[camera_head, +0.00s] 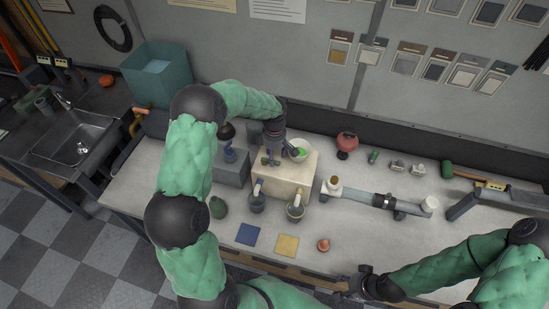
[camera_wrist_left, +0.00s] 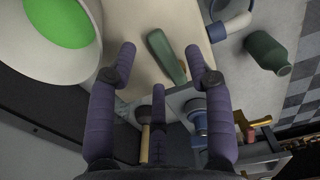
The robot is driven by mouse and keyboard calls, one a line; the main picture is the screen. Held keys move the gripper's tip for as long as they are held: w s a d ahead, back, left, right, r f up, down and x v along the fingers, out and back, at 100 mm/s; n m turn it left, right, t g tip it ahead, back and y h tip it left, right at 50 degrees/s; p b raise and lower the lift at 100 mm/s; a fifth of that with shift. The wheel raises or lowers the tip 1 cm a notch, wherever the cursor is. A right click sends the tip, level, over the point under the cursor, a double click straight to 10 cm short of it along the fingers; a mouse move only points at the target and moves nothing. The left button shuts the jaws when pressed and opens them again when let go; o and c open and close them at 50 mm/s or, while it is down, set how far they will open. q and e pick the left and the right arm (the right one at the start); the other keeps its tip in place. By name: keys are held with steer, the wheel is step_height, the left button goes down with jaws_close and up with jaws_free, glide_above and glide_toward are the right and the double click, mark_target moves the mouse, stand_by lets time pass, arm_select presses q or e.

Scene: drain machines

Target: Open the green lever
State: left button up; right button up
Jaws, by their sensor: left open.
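The green lever (camera_wrist_left: 166,58) shows in the left wrist view as a short green bar on the beige block, between the fingertips of my left gripper (camera_wrist_left: 160,52). My left gripper is open, its fingers spread on both sides of the lever; I cannot tell whether they touch it. In the head view my left gripper (camera_head: 270,160) points down over the top of the beige block (camera_head: 290,186); it largely hides the lever there. A white bowl with green inside (camera_head: 299,150) sits beside the gripper. My right gripper (camera_head: 365,285) is at the table's front edge, its fingers unclear.
A grey block (camera_head: 232,172) stands left of the beige one. A green bottle (camera_head: 218,208), a blue square (camera_head: 248,234) and a yellow square (camera_head: 287,245) lie in front. A grey pipe (camera_head: 368,199) runs to the right.

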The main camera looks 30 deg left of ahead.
arm_select(q)
steer(key=shift+f, duration=1.05)
jaws_close()
